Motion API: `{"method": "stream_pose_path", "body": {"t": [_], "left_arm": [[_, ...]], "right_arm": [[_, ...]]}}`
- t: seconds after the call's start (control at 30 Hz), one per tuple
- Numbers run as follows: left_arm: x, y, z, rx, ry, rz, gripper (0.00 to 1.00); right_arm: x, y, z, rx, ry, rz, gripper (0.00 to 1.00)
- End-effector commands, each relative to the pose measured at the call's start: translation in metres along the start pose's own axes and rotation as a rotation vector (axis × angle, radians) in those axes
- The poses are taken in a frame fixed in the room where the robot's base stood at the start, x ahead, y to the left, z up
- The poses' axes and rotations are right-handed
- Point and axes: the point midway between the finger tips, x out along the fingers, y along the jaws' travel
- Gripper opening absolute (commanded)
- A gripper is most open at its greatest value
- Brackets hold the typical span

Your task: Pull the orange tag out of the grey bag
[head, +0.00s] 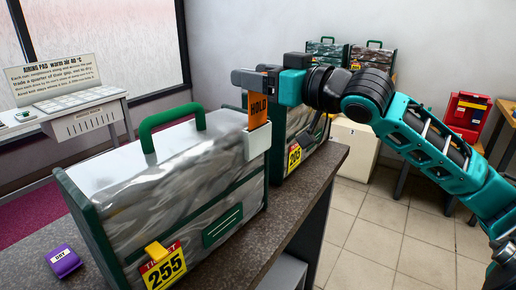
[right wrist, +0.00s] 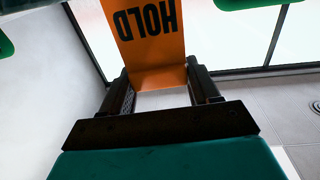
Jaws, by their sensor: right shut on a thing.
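The orange tag (head: 259,111), marked HOLD, is upright at the right end of the near grey bag (head: 185,180). Its lower end meets the top of a white pocket (head: 257,144) on that bag; I cannot tell how much is inside. My right gripper (head: 256,80) is shut on the tag's upper part, above the pocket. In the right wrist view the tag (right wrist: 148,45) lies between the two fingers (right wrist: 161,78). My left gripper is in neither view.
The bag, with a green handle (head: 172,125) and ticket 255 (head: 163,268), stands on a dark counter (head: 290,215). Another bag (head: 294,125) with ticket 205 stands close behind. A purple object (head: 64,262) lies at the front left. Floor (head: 385,235) is clear to the right.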

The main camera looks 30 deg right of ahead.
Motion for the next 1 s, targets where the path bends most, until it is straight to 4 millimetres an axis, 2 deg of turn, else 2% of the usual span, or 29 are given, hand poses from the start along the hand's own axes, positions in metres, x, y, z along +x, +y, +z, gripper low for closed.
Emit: {"method": "stream_pose_path", "body": {"t": [0.03, 0.57, 1.0], "left_arm": [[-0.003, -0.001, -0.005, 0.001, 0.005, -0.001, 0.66], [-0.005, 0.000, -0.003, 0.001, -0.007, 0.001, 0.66], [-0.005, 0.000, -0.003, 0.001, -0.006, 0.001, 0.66]], "right_arm": [[0.000, 0.000, -0.005, 0.000, 0.000, 0.000, 0.30], [0.000, 0.000, -0.011, 0.000, -0.001, 0.000, 0.30], [0.000, 0.000, -0.028, -0.001, 0.000, 0.000, 0.30]]}}
